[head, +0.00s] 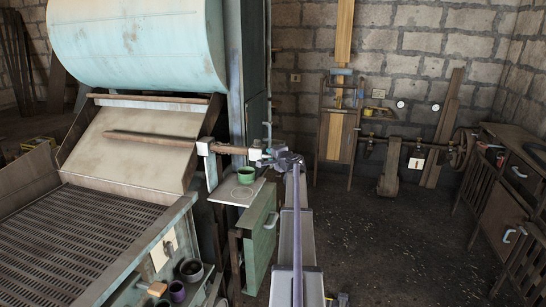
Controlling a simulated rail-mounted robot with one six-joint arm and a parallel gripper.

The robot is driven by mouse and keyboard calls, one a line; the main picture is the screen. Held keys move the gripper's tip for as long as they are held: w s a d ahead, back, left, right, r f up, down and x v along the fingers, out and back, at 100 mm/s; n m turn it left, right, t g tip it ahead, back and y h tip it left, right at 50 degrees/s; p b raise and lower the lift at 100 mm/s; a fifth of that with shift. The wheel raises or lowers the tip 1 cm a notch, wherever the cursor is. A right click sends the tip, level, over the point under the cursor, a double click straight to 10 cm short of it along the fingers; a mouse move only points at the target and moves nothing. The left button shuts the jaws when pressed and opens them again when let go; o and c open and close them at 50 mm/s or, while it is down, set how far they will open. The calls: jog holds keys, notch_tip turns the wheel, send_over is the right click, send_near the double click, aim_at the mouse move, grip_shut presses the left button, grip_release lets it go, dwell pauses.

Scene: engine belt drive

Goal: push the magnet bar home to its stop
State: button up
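A long brown bar (150,138), which looks like the magnet bar, lies across the sloping chute (125,155) below the pale blue drum. Its right part passes a pale block (204,147) at the chute's right edge. A darker length (230,150) sticks out to the right of that block. No stop can be made out.
A green cup (246,175) stands on the small shelf (236,191) just below my gripper. A green cabinet (262,235) stands under it. Small pots (191,269) sit by the slatted grate (70,245). Open floor (390,250) lies to the right, before a wooden bench (515,185).

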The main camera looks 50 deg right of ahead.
jog(key=shift+s+a, duration=0.1)
grip_shut()
dwell(0.4)
